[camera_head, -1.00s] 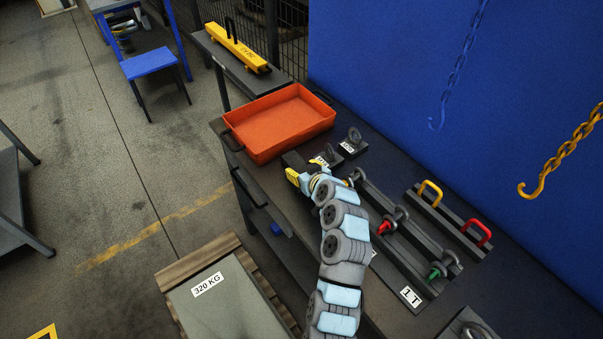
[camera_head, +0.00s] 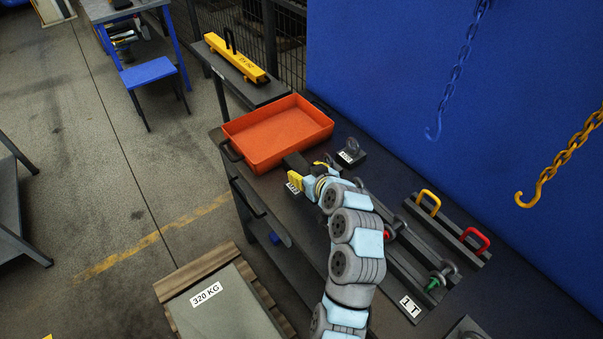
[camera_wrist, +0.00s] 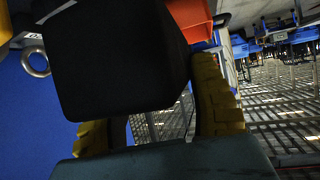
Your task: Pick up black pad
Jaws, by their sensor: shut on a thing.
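The black pad (camera_wrist: 115,60) fills the middle of the wrist view, a dark block between two ribbed yellow fingers. My gripper (camera_head: 298,176) is shut on it, just in front of the orange tray (camera_head: 275,135) in the head view. There, the dark pad (camera_head: 296,161) shows beyond the yellow fingertip, close to the tray's near right corner. My arm hides part of the bench behind it. I cannot tell the pad's exact height above the bench.
A weight with an eye ring (camera_head: 351,153) stands right of the tray. A long dark weight labelled 1 T (camera_head: 411,306) and a bar with yellow and red handles (camera_head: 447,222) lie to the right. Hooked chains (camera_head: 560,150) hang by the blue wall.

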